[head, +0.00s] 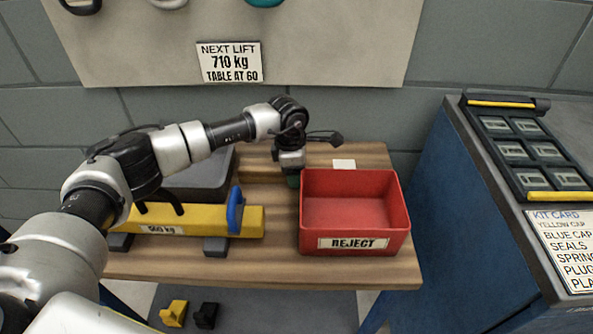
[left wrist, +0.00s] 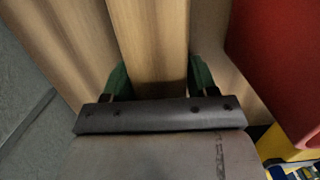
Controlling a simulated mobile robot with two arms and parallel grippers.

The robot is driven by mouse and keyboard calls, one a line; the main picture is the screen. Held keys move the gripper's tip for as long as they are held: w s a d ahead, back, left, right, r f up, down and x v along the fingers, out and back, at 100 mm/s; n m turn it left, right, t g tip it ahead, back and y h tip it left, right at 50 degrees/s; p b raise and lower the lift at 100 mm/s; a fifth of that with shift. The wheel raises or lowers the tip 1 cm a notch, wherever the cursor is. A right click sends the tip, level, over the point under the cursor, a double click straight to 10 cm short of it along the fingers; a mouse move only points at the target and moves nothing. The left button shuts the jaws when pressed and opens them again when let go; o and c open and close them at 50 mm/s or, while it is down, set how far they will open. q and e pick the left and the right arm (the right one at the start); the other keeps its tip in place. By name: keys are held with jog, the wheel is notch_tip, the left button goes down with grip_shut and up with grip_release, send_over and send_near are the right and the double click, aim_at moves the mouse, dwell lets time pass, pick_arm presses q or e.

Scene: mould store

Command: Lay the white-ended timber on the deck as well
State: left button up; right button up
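My left gripper (head: 291,180) points down at the back of the wooden bench, just left of the red bin. In the left wrist view, its green fingertips (left wrist: 160,80) stand on either side of a bare wooden timber (left wrist: 150,40). They look very close to its sides; I cannot tell whether they press on it. Part of this timber (head: 258,152) shows behind my arm in the head view. A white patch (head: 344,164) shows behind the bin; I cannot tell whether it is the timber's end. A dark grey block (head: 205,180), possibly the deck, is partly hidden by my arm. My right gripper is not in view.
The red REJECT bin (head: 353,184) stands close right of my gripper. A yellow beam (head: 190,218) with a kg label and a blue piece (head: 235,211) lies at front left, on dark feet. A blue cabinet (head: 430,200) with a kit tray (head: 525,150) stands at right.

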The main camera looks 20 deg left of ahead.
pick_arm(q)
jog(key=c, duration=0.7)
jog(key=shift+c, duration=0.4)
jog(key=shift+r, duration=0.15)
